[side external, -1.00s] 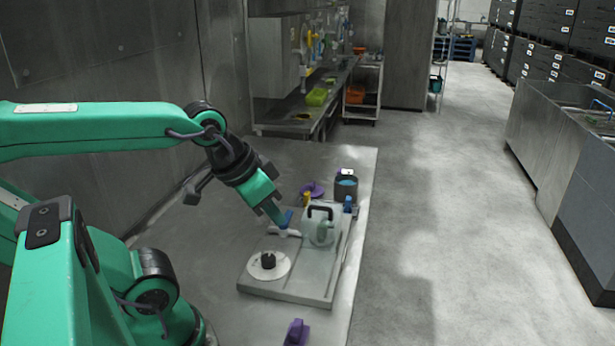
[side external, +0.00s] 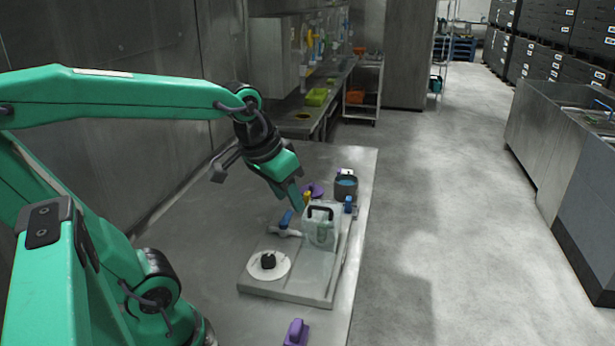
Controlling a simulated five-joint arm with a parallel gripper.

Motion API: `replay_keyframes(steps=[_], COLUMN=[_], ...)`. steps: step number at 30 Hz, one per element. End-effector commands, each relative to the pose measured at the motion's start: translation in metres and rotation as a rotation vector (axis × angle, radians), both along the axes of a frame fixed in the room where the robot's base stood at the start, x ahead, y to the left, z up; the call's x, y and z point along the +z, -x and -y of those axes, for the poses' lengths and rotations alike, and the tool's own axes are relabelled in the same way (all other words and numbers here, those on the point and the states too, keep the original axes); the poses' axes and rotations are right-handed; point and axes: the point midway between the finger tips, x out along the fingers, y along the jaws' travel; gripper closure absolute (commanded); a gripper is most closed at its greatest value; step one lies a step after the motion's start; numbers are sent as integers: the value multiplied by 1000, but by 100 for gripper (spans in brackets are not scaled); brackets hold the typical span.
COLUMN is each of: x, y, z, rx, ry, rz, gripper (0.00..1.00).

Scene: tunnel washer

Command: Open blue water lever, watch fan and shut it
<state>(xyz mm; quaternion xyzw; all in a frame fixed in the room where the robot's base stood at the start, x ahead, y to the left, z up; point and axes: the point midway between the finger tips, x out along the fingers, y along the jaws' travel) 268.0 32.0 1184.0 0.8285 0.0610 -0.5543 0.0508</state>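The blue lever (side external: 286,219) stands tilted up on a white pipe fitting (side external: 285,232) beside a translucent container (side external: 321,232) with a black handle. In front of them a white disc (side external: 281,272) with a black hub piece (side external: 268,261) lies on the grey base board (side external: 290,292); it looks like the fan. My gripper (side external: 297,207) points down just above and right of the lever, near the container's upper left. It appears apart from the lever and seems to hold nothing. Its fingers overlap in this view, so their opening is hidden.
Behind the container stand a dark pot (side external: 346,188) with blue contents, a small blue item (side external: 348,205), a yellow item (side external: 307,197) and a purple item (side external: 316,189). Another purple item (side external: 296,332) is at the front. The tabletop (side external: 215,235) left of the board is clear.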

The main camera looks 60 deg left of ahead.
Motion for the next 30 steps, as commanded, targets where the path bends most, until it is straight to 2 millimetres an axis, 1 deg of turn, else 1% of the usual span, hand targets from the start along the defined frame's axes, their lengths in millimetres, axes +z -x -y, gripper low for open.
replay_keyframes(steps=[3,8,17,23,30], x=[-3,-8,-30,-52,-86], y=[-18,-40,-76,-95,-109], z=[-16,-39,-90,-127,-175], rx=[62,144,296,397,516], ry=[12,29,65,94,131], rz=[-41,-90,-180,-238,-308], gripper=[60,60,60,60,60])
